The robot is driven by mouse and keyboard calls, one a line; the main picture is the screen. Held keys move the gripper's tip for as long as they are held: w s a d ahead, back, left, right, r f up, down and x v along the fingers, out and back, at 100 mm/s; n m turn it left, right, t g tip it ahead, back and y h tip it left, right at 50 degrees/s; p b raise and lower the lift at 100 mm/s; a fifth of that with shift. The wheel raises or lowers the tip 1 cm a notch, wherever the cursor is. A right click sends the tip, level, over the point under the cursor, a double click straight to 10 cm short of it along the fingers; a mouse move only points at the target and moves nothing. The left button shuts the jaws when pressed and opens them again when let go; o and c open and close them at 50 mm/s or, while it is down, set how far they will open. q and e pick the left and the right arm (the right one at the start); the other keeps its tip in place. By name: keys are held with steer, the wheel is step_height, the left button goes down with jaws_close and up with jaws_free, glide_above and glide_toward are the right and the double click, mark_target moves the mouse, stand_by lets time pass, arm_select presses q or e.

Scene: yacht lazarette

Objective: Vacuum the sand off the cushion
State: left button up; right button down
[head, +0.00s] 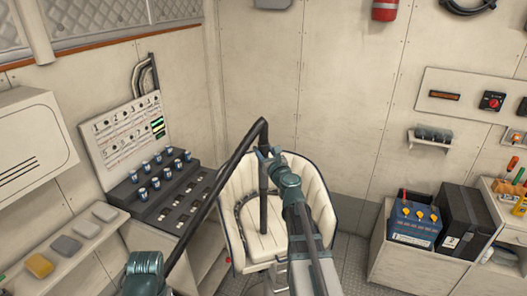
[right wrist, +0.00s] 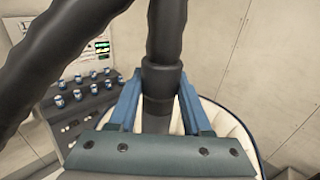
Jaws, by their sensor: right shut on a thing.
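The cream cushion (head: 262,244) is the seat of a rounded, padded chair in the middle of the head view. I cannot make out sand on it. A black vacuum hose (head: 218,186) rises from the lower left, bends sharply, and joins an upright dark wand (head: 263,205) above the seat. My right gripper (head: 269,154) is shut on the wand; its blue fingers (right wrist: 160,108) flank it in the right wrist view. The wand's lower end comes down over the seat; contact is unclear. A teal part of my left arm shows at lower left, but not its gripper.
The chair's curved backrest (head: 316,195) surrounds the seat behind and at the sides. A dark stepped rack (head: 160,190) with several small cans stands left. A blue battery box (head: 411,226) and a black case (head: 464,222) stand right. Some floor (head: 352,258) is clear right of the chair.

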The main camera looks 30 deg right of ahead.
steer(key=shift+d, duration=0.15)
steer(key=shift+s+d+r, duration=0.1)
steer(key=shift+s+d, duration=0.15)
steer(key=shift+d, duration=0.55)
steer(key=shift+s+d+r, duration=0.1)
steer(key=shift+s+d, duration=0.15)
steer(key=shift+d, duration=0.5)
steer(key=shift+f, duration=0.2)
steer(key=shift+w+a, duration=0.15)
steer(key=shift+w, duration=0.05)
steer(key=shift+w+a+r, duration=0.1)
steer(key=shift+w+a, duration=0.25)
steer(key=shift+w, duration=0.45)
steer(key=shift+w+a, duration=0.3)
steer(key=shift+w, duration=0.45)
steer(key=shift+w+a+r, duration=0.1)
steer(key=shift+w+a, duration=0.25)
steer(key=shift+w, duration=0.45)
steer(key=shift+f, duration=0.2)
steer(key=shift+s+d, duration=0.1)
